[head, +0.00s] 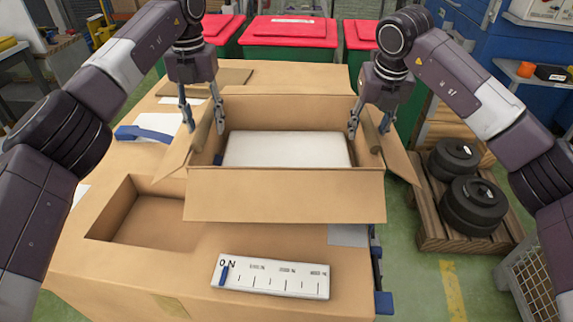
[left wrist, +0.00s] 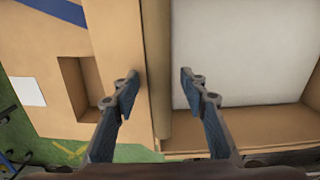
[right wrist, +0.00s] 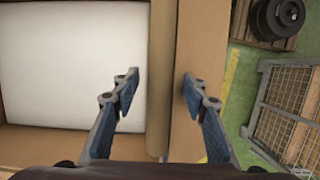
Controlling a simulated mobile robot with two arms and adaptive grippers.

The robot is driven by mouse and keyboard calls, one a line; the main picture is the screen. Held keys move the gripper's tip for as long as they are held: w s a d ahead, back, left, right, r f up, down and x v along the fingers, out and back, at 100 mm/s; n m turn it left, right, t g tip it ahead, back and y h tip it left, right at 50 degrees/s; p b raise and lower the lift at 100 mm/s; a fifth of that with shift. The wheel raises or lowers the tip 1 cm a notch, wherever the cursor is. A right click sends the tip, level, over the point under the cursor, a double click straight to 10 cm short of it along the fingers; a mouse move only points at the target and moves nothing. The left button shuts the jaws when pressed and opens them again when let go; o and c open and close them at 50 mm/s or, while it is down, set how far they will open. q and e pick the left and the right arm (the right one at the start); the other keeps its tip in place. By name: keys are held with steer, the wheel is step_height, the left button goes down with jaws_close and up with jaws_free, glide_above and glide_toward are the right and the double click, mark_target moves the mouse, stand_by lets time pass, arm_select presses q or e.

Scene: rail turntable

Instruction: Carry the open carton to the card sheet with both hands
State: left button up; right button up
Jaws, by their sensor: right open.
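The open carton (head: 285,207) sits on the brown worktop with its flaps folded outward and a white block (head: 287,149) inside. A flat brown card sheet (head: 232,76) appears to lie behind it at the back left. My left gripper (head: 203,120) is open over the carton's left side; in the left wrist view its fingers (left wrist: 158,85) straddle the carton's left wall edge. My right gripper (head: 370,122) is open over the right side; in the right wrist view its fingers (right wrist: 160,85) straddle the right wall edge. Contact with the walls cannot be told.
The worktop (head: 150,270) has a rectangular recess (head: 140,220) at left and a white scale plate (head: 270,276) in front. A blue-edged item (head: 145,133) lies left of the carton. Red-lidded bins (head: 290,32) stand behind. Black discs (head: 473,205) rest on a pallet at right.

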arm_select(q)
steer(key=shift+f, duration=1.6)
arm_select(e)
steer(key=x, duration=0.3)
arm_select(q)
steer(key=shift+s, duration=0.1)
jaws_close()
arm_select(e)
jaws_close()
arm_select(q)
steer(key=shift+d+r, duration=0.1)
arm_select(e)
steer(key=shift+a, duration=0.1)
arm_select(q)
steer(key=shift+r, duration=0.15)
steer(key=shift+d, duration=0.1)
arm_select(e)
steer(key=shift+w+r, duration=0.15)
steer(key=shift+r, duration=0.1)
